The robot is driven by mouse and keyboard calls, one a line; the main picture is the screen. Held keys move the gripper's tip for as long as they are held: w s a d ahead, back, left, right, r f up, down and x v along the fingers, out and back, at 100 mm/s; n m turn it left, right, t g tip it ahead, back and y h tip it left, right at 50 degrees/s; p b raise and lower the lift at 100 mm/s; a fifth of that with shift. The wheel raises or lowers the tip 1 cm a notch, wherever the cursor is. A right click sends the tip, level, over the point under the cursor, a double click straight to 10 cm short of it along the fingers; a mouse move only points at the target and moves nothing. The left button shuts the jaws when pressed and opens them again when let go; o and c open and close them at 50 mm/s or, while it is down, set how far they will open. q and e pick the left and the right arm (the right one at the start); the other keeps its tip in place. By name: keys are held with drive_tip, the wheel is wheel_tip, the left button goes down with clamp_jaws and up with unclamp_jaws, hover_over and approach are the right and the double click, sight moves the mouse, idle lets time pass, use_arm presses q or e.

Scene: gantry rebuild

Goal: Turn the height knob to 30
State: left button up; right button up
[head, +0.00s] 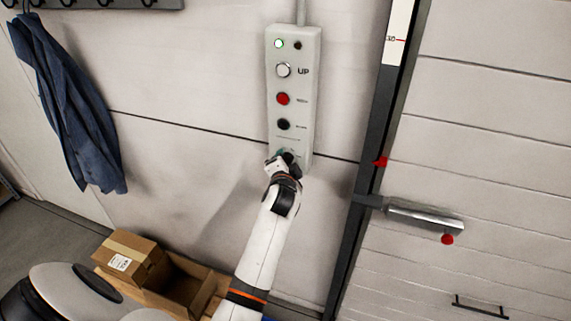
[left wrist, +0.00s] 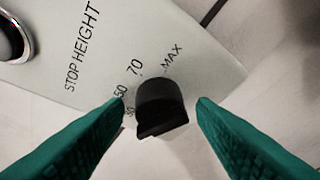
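The black height knob (left wrist: 161,108) is on the pale control box (head: 293,50), under the label STOP HEIGHT (left wrist: 84,46). Marks 50, 70 and MAX are legible around it; a smaller mark at its left is partly hidden. I cannot tell clearly which mark the knob points to. My left gripper (left wrist: 160,115) is open, with one green finger on each side of the knob and a visible gap on both sides. My right gripper is not in view.
The box carries a lit green lamp (head: 279,44), a white UP button (head: 284,70), a red button (head: 283,99) and a black button (head: 284,124). A dark post (head: 366,200) with a scale and red pointer (head: 381,162) stands right. Cardboard boxes (head: 133,257) lie below; a blue coat (head: 68,105) hangs left.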

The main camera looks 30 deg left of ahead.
use_arm(q)
drive_tip(key=shift+s, duration=0.1)
drive_tip(key=b+v, duration=0.2)
drive_tip(key=v, duration=1)
idle(0.4)
